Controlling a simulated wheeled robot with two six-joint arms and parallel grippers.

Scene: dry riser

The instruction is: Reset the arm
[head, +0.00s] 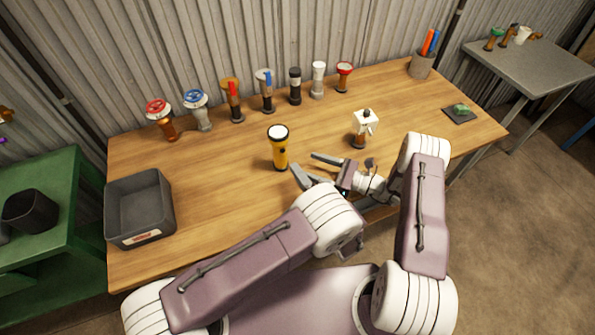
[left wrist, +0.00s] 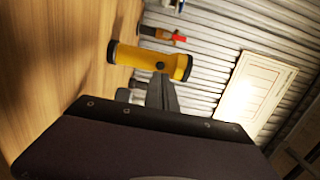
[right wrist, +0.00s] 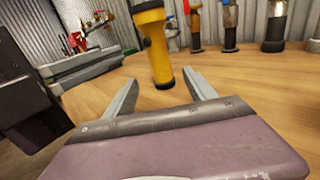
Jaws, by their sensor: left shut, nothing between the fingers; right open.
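A yellow flashlight (head: 279,148) with a black collar stands upright, lens up, near the middle of the wooden table (head: 230,190). My right gripper (head: 303,161) is open and empty just to its right. In the right wrist view the flashlight (right wrist: 152,45) stands beyond and between the spread fingers (right wrist: 162,88), apart from them. My left gripper (left wrist: 160,92) is shut and empty in the left wrist view. The flashlight (left wrist: 150,62) lies across that rolled view just past its fingertips. In the head view I cannot make the left gripper out; my left arm covers that area.
Several valve-like fittings, including a red-wheeled one (head: 158,110) and a blue-wheeled one (head: 196,99), line the back. A white-topped fitting (head: 364,122) stands right of the flashlight. A grey bin (head: 122,215) is at left, a pen cup (head: 421,65) and dark pad (head: 460,114) at right.

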